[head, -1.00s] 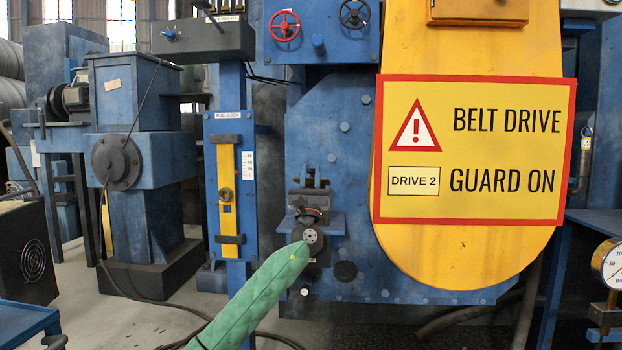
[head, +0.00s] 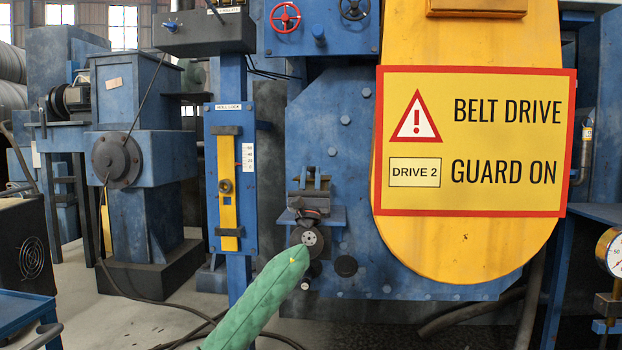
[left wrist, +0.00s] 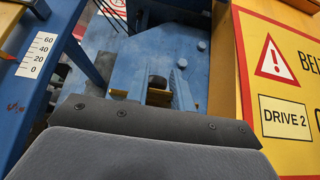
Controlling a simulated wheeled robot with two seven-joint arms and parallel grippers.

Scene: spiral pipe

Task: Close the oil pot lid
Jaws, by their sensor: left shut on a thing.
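A small dark fitting with two upright parts (head: 310,181), which I take for the oil pot, stands on a blue shelf on the machine's blue face. In the left wrist view, a brass-coloured part with a dark round top (left wrist: 157,84) shows between blue plates, just beyond my gripper. My left gripper (head: 313,207) is directly in front of this fitting, at the end of my green arm. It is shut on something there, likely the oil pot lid. The grip is too small and hidden to make out, as is the lid's angle. My right gripper is not in view.
A large yellow belt guard (head: 455,245) with a warning sign (head: 470,141) stands close to the right. A blue post with a yellow roll-lock plate (head: 227,185) is to the left. A pressure gauge (head: 614,252) sits at the right edge.

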